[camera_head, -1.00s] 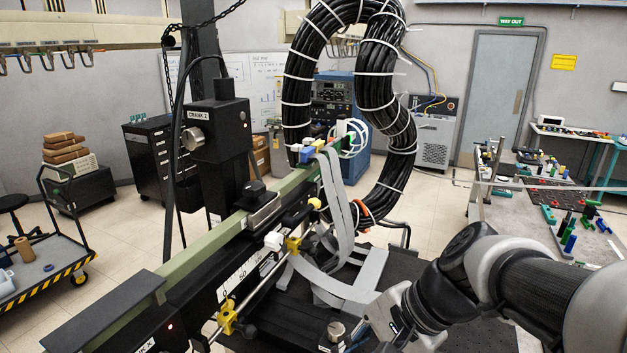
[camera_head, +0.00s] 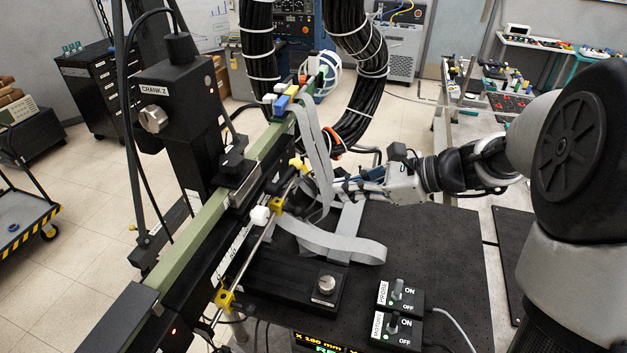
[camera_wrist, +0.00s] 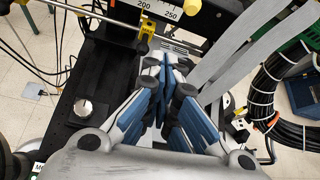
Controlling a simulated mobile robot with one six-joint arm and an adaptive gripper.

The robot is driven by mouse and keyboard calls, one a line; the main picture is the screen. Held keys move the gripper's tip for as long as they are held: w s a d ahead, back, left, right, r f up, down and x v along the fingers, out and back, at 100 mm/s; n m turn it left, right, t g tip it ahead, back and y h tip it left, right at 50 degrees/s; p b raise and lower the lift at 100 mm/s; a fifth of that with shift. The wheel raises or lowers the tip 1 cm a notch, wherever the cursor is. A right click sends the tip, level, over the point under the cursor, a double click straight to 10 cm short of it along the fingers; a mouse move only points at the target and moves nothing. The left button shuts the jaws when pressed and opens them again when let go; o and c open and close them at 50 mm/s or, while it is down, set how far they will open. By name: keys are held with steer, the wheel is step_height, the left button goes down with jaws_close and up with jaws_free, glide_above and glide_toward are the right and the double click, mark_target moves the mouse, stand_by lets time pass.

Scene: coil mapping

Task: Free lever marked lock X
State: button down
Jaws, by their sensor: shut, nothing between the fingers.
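No label reading lock X is legible, so I cannot tell which part is that lever. A black block with a raised top (camera_head: 236,160) sits on the carriage of the green rail (camera_head: 208,215). A white knob (camera_head: 260,215) stands by the thin rod beside the rail; a yellow knob (camera_head: 297,164) is farther along and also shows in the wrist view (camera_wrist: 193,8). My gripper (camera_head: 338,185) is right of the rail, by the grey ribbon cables. In the wrist view its blue fingers (camera_wrist: 165,62) are together and empty, below a yellow clamp (camera_wrist: 148,33) on the rod.
Grey ribbon cables (camera_head: 316,170) hang from the rail close to my gripper. Thick black cable loops (camera_head: 350,60) rise behind. A Crank Z housing (camera_head: 170,100) stands left. Two switch boxes (camera_head: 398,312) and a silver knob (camera_head: 326,285) are on the black table (camera_head: 430,240).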

mark_target(285, 176)
steer(key=w+a+f+p, duration=0.1)
steer(key=w+a, duration=0.2)
steer(key=a, duration=0.5)
steer(key=shift+w+a, duration=0.3)
steer(key=shift+w, duration=0.1)
